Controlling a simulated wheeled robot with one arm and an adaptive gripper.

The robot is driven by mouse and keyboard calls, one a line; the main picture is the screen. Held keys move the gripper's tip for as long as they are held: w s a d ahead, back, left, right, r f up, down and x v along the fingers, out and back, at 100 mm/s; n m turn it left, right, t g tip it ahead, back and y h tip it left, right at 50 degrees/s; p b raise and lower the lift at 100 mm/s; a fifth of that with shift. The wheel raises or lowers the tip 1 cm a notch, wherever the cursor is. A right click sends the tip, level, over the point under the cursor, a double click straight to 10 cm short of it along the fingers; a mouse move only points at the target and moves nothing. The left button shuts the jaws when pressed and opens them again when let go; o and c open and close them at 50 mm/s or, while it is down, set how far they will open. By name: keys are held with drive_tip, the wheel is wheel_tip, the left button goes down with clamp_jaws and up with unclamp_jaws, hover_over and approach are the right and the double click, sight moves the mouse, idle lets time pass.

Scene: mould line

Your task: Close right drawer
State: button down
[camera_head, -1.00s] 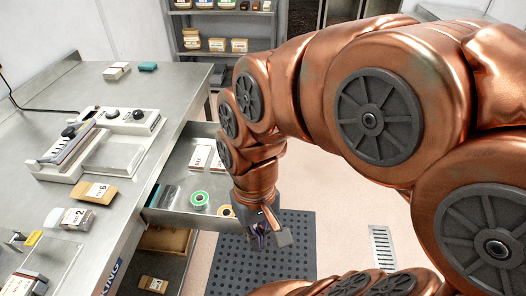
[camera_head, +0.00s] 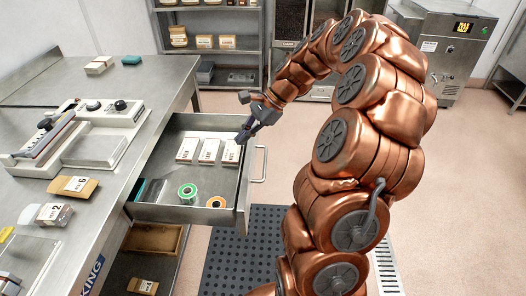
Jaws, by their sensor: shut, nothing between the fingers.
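The drawer (camera_head: 185,214) is pulled out from under the steel workbench, with its bar handle (camera_head: 262,164) on its right-hand front. Inside lie several white boxes, a green roll (camera_head: 187,194), an orange roll (camera_head: 216,202) and dark items at the left. My gripper (camera_head: 242,138) is shut and empty. In the picture it is over the drawer's far right corner, near the rightmost white box (camera_head: 231,152) and above the handle. I cannot tell whether it touches anything.
The workbench (camera_head: 150,80) carries a sealing device (camera_head: 95,140) and small packets. An open shelf with a brown tray (camera_head: 152,238) is below the drawer. Shelving (camera_head: 215,20) stands behind.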

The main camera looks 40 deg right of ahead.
sight(263, 147)
drive_tip(key=d+f+m+t+b, duration=0.15)
drive_tip(key=d+f+m, duration=0.25)
drive_tip(key=d, duration=0.4)
drive_tip(key=d+f+m+t, duration=0.2)
drive_tip(key=d+f+m, duration=0.2)
drive_tip(key=d, duration=0.4)
drive_tip(key=x, duration=0.6)
drive_tip(key=w+p+x, duration=0.1)
drive_tip(key=x, duration=0.3)
drive_tip(key=shift+s+d+r, duration=0.1)
drive_tip(key=shift+d, duration=0.2)
